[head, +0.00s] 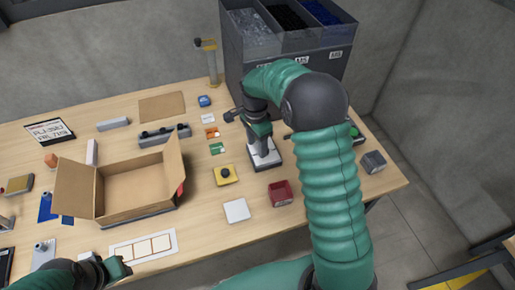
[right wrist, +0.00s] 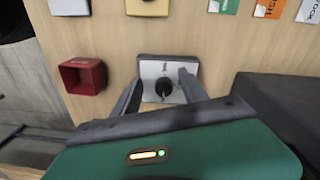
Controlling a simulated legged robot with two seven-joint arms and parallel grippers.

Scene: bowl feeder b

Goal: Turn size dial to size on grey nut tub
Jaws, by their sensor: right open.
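The size dial (right wrist: 163,88) is a black knob on a pale plate with a mark at its top, seen in the right wrist view. In the head view the dial's pale base (head: 265,158) is partly covered by my right gripper (head: 260,143). The right gripper (right wrist: 160,92) is open, one finger on each side of the knob, with gaps visible. The grey nut tub (head: 252,30) is the left of three tubs at the back; its label is partly hidden by my arm. My left gripper (head: 120,268) is at the lower left, away from the dial; its jaw state is unclear.
A red bin (head: 280,193), also in the right wrist view (right wrist: 82,75), and a yellow box with a black button (head: 226,175) stand near the dial. A white square (head: 236,210) lies in front. An open cardboard box (head: 135,190) stands left. A grey block (head: 373,161) is right.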

